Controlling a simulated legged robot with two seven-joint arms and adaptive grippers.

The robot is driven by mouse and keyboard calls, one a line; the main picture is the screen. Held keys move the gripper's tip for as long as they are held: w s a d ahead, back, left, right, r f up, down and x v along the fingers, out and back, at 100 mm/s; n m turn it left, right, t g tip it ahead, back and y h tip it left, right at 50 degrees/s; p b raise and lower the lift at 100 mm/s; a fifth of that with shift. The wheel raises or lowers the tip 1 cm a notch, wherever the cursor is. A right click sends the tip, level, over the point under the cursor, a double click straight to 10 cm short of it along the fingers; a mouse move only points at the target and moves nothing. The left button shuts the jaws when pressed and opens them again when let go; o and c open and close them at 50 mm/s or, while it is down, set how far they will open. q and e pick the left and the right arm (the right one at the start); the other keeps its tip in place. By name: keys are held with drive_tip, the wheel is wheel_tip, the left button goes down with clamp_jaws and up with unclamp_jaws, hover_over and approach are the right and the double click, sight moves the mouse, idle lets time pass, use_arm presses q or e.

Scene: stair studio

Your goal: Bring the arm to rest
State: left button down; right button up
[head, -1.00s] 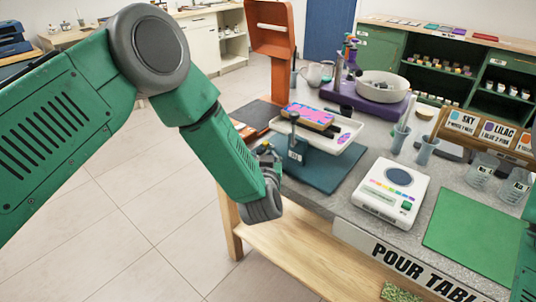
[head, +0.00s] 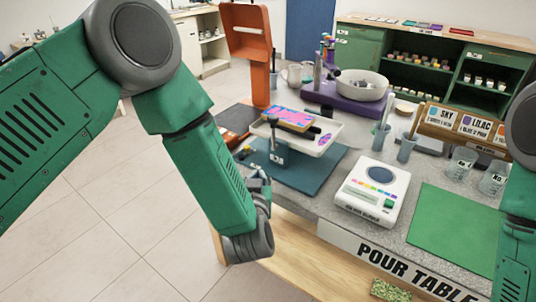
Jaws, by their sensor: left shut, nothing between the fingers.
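My left arm comes in from the left and bends down at the elbow. My left gripper (head: 258,188) is at its lower end, partly hidden by the wrist, in front of the near left corner of the pour table (head: 340,240). It is shut and holds nothing that I can see. It is close to the table's edge in the picture; I cannot tell the exact gap. Part of my right arm shows at the right edge, but its gripper is out of the picture.
An orange upright holder (head: 247,45) stands behind. Tiled floor (head: 110,220) at left is clear.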

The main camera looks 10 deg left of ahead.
use_arm(q)
drive_tip(key=s+a+f+m+g+h, duration=0.1)
drive_tip(key=s+a+f+g, duration=0.3)
drive_tip(key=s+f, duration=0.4)
drive_tip(key=s+a+f+m+g+h, duration=0.1)
drive_tip(key=s+a+f+g+h, duration=0.15)
drive_tip(key=s+a+f, duration=0.4)
drive_tip(key=s+a+f+g, duration=0.2)
drive_tip(key=s+a+g, duration=0.1)
drive_tip(key=s, duration=0.7)
drive_tip(key=s+a+f+g+y, duration=0.1)
drive_tip(key=s+g, duration=0.4)
drive_tip(key=s, duration=0.6)
drive_tip(key=shift+s+a+f, duration=0.15)
drive_tip(key=shift+a+f, duration=0.55)
drive_tip(key=shift+a, duration=0.45)
drive_tip(key=shift+d, duration=0.15)
